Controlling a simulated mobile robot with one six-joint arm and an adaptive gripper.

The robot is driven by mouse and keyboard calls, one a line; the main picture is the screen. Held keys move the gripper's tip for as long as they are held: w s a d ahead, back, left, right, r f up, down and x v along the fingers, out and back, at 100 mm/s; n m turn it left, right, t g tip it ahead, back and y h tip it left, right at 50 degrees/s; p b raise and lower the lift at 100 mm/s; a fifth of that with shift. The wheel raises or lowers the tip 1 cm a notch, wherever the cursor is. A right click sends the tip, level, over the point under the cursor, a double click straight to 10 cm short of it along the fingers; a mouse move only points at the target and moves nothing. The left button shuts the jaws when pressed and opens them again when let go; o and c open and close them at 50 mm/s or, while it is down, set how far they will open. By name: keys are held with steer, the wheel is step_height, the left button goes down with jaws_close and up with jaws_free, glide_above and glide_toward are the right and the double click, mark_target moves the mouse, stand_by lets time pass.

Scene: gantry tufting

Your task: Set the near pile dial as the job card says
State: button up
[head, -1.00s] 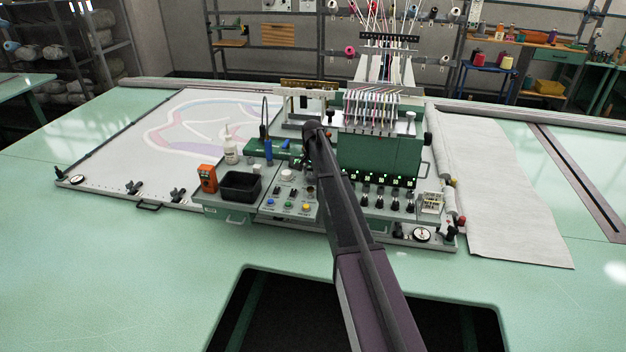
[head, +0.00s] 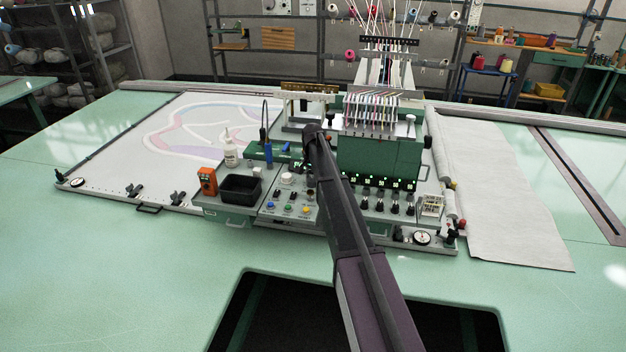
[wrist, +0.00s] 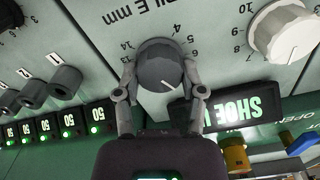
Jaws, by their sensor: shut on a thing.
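The near pile dial (wrist: 160,66) is a dark grey round knob in the wrist view, under lettering ending in "ILE mm". Numbers such as 4, 5, 13 and 14 ring it. Its pale pointer mark is on the lower side, toward my wrist; the number it points at cannot be read. My gripper (wrist: 159,82) is shut on the dial, one finger on each side. In the head view my arm hides most of the dial and gripper. I cannot make out a readable job card.
A white knob (wrist: 286,34) sits close to the right of the dial. A lit "SHOE" display (wrist: 237,106) is just below it. Black knobs (wrist: 64,82) and small green displays line the left. In the head view, a black tray (head: 240,188) and orange box (head: 207,181) stand left.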

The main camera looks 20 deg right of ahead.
steer(key=shift+n, duration=0.3)
steer(key=n, duration=0.3)
steer(key=shift+n, duration=0.3)
steer(key=n, duration=0.3)
steer(key=shift+a+n, duration=0.15)
steer(key=shift+n, duration=0.15)
steer(key=n, duration=0.4)
steer(key=shift+a+n, duration=0.1)
steer(key=shift+n, duration=0.2)
steer(key=shift+s+n, duration=0.1)
steer(key=shift+n, duration=1.6)
steer(key=o, duration=1.1)
steer(key=shift+o, duration=0.2)
